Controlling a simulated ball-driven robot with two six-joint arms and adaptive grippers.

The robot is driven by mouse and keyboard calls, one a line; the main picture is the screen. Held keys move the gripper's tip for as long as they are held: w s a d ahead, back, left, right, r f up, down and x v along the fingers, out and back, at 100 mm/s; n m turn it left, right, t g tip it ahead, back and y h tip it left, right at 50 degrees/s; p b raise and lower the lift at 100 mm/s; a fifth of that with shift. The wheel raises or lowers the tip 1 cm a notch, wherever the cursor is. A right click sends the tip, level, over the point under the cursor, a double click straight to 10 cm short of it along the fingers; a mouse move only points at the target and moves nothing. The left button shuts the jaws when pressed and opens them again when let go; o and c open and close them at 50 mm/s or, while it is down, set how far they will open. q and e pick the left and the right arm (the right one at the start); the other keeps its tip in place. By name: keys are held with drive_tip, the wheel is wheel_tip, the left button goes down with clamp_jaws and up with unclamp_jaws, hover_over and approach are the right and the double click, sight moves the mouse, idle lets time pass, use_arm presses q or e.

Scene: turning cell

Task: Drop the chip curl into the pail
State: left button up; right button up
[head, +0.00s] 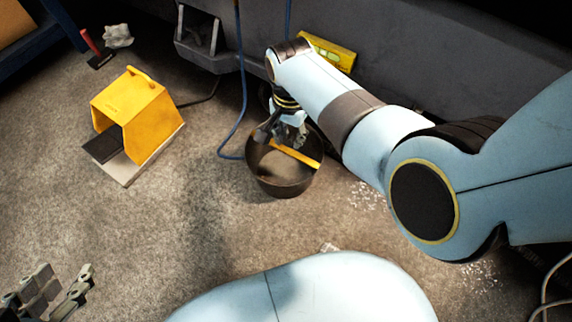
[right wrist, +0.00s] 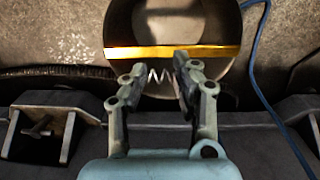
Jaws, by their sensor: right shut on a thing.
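The chip curl (right wrist: 160,76) is a small silvery coil between the fingertips of my right gripper (right wrist: 157,83) in the right wrist view. The gripper is shut on it. The pail (head: 284,178) is a dark, round, open container standing on the floor in the head view; it also shows beyond the fingers in the right wrist view (right wrist: 120,25). In the head view my right gripper (head: 283,130) is at the pail's far side, near its rim; the curl cannot be made out there. My left gripper (head: 66,275) is at the lower left, open and empty, far from the pail.
A yellow bar (head: 296,155) crosses the pail's mouth. A yellow pedal guard (head: 135,110) stands to the left, and a blue hose (head: 243,90) hangs beside the pail. The grey machine base (head: 425,75) is behind. Pale chips (head: 367,196) lie on the floor.

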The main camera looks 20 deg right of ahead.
drive_tip(key=o, duration=0.7)
drive_tip(key=shift+o, duration=0.2)
drive_tip(key=shift+r, duration=0.1)
